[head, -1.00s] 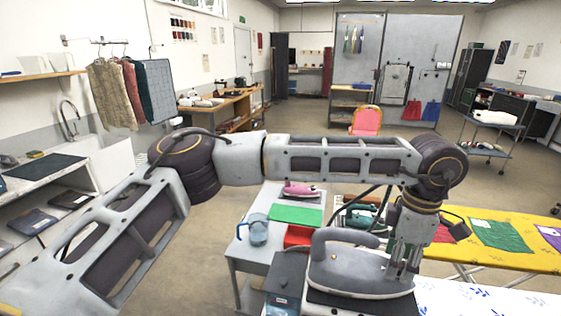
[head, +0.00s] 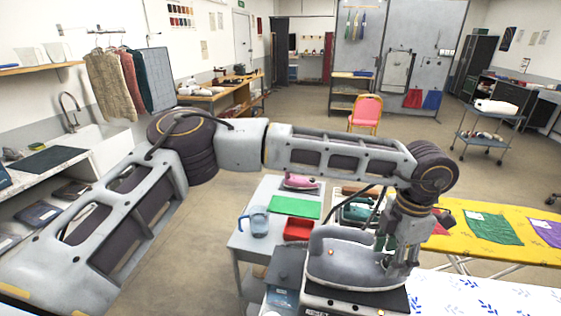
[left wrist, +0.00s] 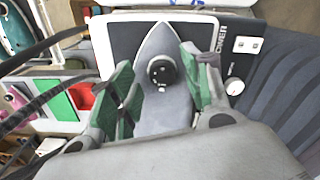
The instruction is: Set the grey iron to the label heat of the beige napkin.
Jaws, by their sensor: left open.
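The grey iron (head: 345,262) rests on a dark-topped white station at the front middle of the head view. In the left wrist view the iron (left wrist: 150,118) has a round black dial (left wrist: 162,72) with small white marks on its top. My left gripper (head: 396,265) points down at the right part of the iron. In the left wrist view the left gripper (left wrist: 160,82) is open, with its green-padded fingers on either side of the dial and apart from it. No beige napkin can be made out, and no label is readable. My right gripper is not in view.
A green iron (head: 356,211), a red tray (head: 298,229) and a blue jug (head: 257,222) stand close behind. A pink iron (head: 300,181) is farther back. The yellow board (head: 460,245) at right holds a green cloth (head: 492,228) and a purple cloth (head: 545,232).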

